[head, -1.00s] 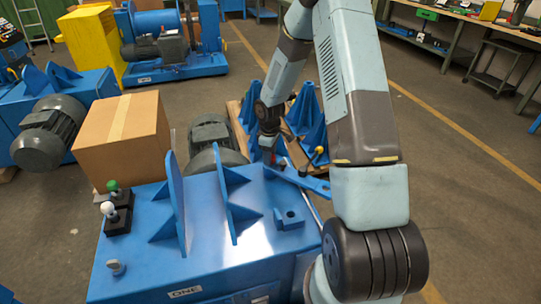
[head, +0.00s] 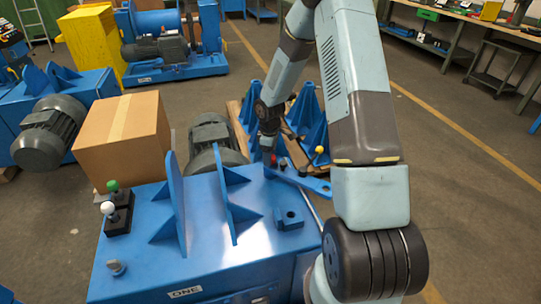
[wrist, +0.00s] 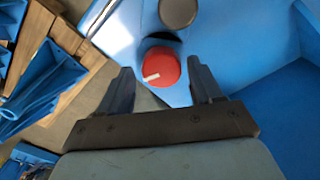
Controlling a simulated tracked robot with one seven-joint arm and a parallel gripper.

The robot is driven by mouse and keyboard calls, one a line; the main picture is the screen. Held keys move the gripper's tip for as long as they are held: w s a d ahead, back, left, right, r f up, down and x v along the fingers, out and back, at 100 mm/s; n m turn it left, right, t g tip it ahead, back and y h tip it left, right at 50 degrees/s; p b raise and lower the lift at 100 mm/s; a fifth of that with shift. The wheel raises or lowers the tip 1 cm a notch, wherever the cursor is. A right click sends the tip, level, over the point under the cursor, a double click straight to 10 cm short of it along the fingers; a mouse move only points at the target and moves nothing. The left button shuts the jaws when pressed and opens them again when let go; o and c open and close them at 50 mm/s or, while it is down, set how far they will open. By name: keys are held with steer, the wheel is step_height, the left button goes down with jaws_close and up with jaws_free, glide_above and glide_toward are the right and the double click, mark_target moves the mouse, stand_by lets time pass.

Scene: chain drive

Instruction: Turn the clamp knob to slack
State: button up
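The clamp knob (wrist: 161,67) is a round red cap with a short white mark on its left side, in the wrist view. It stands at a blue plate, beside a round grey stud (wrist: 178,12). My gripper (wrist: 158,68) is open, with one dark finger on each side of the knob. A gap shows between each finger and the knob, the wider one on the left. In the head view my gripper (head: 268,150) reaches down at the far right corner of the blue machine (head: 270,205). There the knob is small and partly hidden by it.
Upright blue plates (head: 228,205) stand on the machine. A grey motor (head: 213,143) and a cardboard box (head: 120,138) are to the left. Blue brackets (head: 307,112) stand on a pallet behind.

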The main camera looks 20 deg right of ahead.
steer(key=shift+o, duration=0.4)
steer(key=shift+s, duration=0.1)
steer(key=shift+r, duration=0.1)
step_height(320, 180, up, 14)
steer(key=shift+f, duration=0.25)
